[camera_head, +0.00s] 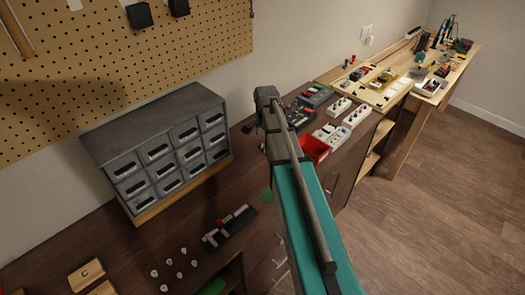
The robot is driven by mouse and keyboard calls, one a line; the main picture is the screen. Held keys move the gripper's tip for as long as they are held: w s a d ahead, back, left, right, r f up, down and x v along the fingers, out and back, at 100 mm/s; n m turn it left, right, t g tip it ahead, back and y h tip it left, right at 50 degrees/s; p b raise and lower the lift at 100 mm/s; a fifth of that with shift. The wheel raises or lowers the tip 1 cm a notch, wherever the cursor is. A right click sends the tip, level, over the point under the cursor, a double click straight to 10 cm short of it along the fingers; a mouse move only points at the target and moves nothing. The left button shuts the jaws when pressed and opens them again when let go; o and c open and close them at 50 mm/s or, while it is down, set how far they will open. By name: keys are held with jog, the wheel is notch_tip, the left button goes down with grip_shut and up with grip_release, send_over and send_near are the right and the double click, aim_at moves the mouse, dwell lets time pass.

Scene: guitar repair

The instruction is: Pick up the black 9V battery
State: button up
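I cannot pick out the black 9V battery for sure in the head view; the small items on the benches are too small to tell apart. My arm, teal and grey, reaches up from the bottom right across the brown bench. Small dark parts at its far end may belong to my gripper (252,125). I cannot make out fingertips or anything held. The arm hides part of the bench behind it.
A grey drawer cabinet (160,150) stands left on the brown bench. Several pedal-like boxes and a red tray (315,149) lie beyond my arm. A lighter wooden bench (447,82) with tools stands at the back right. Wooden floor (440,200) is clear on the right.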

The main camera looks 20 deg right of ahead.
jog(key=shift+w+f+b, duration=0.1)
jog(key=shift+f+b, duration=2.1)
jog(key=shift+f, duration=0.15)
jog(key=c, duration=1)
jog(key=shift+r, duration=0.25)
notch_tip(320, 180, up, 3)
jog(key=p, duration=0.3)
jog(key=shift+s+a+r+p, duration=0.2)
jog(key=shift+s+r+p, duration=1.45)
jog(key=shift+s, duration=0.7)
jog(key=shift+s+a+r+p, duration=0.15)
jog(key=shift+s+r+p, duration=1.5)
jog(key=shift+s, duration=0.65)
jog(key=shift+s+a+r+p, duration=0.2)
jog(key=shift+s+r+p, duration=1.45)
jog(key=shift+s, duration=0.7)
jog(key=shift+f, duration=0.15)
